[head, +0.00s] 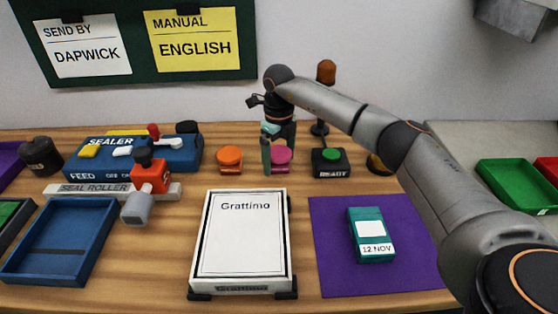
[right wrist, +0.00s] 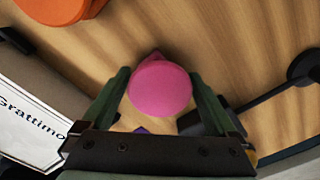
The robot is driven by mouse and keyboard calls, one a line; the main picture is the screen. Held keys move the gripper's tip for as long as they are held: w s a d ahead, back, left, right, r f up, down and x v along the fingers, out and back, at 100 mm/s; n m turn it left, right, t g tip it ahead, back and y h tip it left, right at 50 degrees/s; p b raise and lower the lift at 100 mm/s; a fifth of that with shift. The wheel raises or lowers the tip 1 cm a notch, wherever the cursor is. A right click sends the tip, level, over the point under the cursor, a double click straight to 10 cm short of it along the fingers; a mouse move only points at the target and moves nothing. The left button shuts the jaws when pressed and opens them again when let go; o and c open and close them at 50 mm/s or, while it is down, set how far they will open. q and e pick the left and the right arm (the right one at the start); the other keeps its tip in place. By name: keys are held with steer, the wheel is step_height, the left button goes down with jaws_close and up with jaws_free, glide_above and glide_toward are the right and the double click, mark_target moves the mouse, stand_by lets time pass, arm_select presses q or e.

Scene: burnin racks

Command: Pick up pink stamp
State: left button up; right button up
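The pink stamp (head: 281,156) stands on the wooden table between an orange stamp and a black box with a green button. In the right wrist view its round pink top (right wrist: 160,88) lies between the two green fingers. My right gripper (head: 272,155) reaches down over it from above, and one finger hides part of the stamp in the head view. The right gripper (right wrist: 160,92) is open, with a gap visible on each side of the pink top. My left gripper is in neither view.
An orange stamp (head: 230,158) stands to the left. The READY box (head: 330,163) stands close on the right, with an orange-topped lamp (head: 325,72) behind. A white Grattimo box (head: 241,240) lies in front. A teal box (head: 371,236) sits on a purple mat (head: 330,260).

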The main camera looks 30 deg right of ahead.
mark_target(279, 152)
steer(key=c, duration=1)
steer(key=shift+c, duration=0.4)
steer(key=shift+r, duration=0.15)
steer(key=shift+r, duration=0.3)
step_height(279, 152, up, 2)
steer(key=shift+r, duration=0.1)
steer(key=s+a+r, duration=0.1)
steer(key=s+r, duration=0.9)
steer(key=s, duration=0.4)
steer(key=shift+a, duration=0.15)
